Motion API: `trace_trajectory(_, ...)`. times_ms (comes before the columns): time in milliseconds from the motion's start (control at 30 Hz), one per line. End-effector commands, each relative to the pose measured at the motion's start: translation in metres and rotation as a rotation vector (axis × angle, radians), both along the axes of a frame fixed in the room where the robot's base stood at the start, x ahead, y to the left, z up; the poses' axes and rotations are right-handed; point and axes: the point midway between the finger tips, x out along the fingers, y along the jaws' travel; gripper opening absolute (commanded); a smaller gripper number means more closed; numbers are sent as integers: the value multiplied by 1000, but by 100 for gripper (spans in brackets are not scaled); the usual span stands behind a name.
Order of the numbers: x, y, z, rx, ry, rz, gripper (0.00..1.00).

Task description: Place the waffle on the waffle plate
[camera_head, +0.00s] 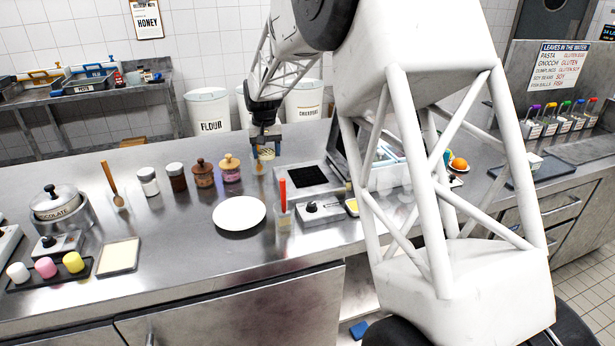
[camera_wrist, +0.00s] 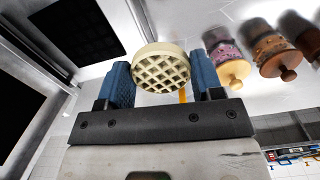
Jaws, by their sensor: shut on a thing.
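The waffle (camera_wrist: 160,68) is a pale round disc with a grid of square pockets. My gripper (camera_wrist: 162,78) is shut on it, with one blue finger at each side. In the head view my gripper (camera_head: 266,146) holds the waffle (camera_head: 267,154) above the back part of the steel counter, behind the plate. The white round plate (camera_head: 239,214) lies empty near the counter's front middle, apart from the waffle and in front of it. My arm hides part of the counter on the right.
A dark square panel in a steel frame (camera_head: 301,175) lies right of the plate. A clear cup with a red-handled tool (camera_head: 283,215) stands at the plate's right. Lidded jars (camera_head: 231,171) stand behind the plate to the left.

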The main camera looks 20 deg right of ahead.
Motion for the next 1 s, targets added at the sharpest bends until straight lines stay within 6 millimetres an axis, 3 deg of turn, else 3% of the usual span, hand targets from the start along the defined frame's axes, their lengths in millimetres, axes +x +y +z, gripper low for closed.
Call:
trace_trajectory(167,-3,-19,8,0,-1,8,51)
trace_trajectory(567,-40,-50,4,0,0,-67,51)
trace_trajectory(1000,-132,-90,-19,0,0,-273,51)
